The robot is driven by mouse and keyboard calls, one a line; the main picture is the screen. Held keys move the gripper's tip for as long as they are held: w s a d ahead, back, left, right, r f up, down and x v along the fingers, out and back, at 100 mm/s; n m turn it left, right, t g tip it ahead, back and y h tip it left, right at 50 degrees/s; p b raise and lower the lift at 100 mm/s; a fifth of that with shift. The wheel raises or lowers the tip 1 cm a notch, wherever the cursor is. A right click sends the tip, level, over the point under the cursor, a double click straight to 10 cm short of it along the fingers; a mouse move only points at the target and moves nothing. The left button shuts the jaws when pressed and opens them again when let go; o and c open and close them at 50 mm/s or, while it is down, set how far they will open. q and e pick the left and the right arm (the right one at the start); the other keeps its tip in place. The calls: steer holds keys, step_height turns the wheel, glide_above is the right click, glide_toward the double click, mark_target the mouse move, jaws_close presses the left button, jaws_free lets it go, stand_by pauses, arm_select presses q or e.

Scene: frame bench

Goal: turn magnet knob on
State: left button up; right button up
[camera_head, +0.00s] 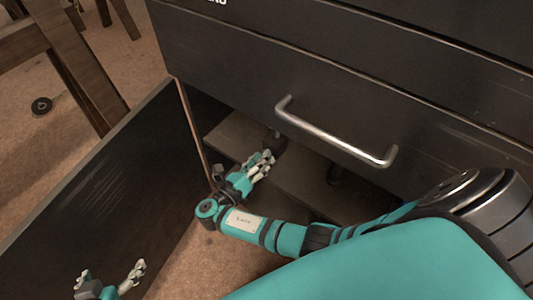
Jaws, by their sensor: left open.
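No part that I can clearly identify as the magnet knob shows in the head view. My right gripper (262,163) reaches into the open lower compartment of a dark cabinet, above or near its brown shelf (238,135). A small dark part (273,142) shows just behind its fingertips; I cannot tell what it is or whether they touch. Whether the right fingers are open or shut is unclear. My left gripper (111,273) is at the bottom left edge, open and empty, in front of the open door (120,185).
A dark drawer front (330,90) with a metal bar handle (335,135) hangs above the compartment. The open door walls off the left side. A wooden chair or table leg (75,65) and a black round object (41,106) are at the upper left. Brown floor is bare below.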

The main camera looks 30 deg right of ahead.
arm_select(q)
steer(key=shift+w+d+r, duration=0.15)
steer(key=shift+w+d, duration=0.1)
steer(key=shift+w, duration=0.05)
arm_select(e)
steer(key=shift+c, duration=0.4)
jaws_close()
arm_select(q)
steer(key=shift+s, duration=0.15)
arm_select(e)
steer(key=m+p, duration=0.1)
steer(key=m, duration=0.3)
steer(key=shift+d+r+p, duration=0.1)
steer(key=shift+p, duration=0.2)
arm_select(q)
steer(key=s+a+f+g, duration=0.1)
steer(key=s+g, duration=0.1)
steer(key=s, duration=0.2)
steer(key=s+a+f+g+y, duration=0.1)
steer(key=s+f+g, duration=0.1)
steer(key=s, duration=0.2)
steer(key=shift+a+f+g, duration=0.3)
steer(key=shift+a, duration=0.1)
arm_select(e)
steer(key=shift+m, duration=1.3)
arm_select(q)
steer(key=shift+s, duration=0.15)
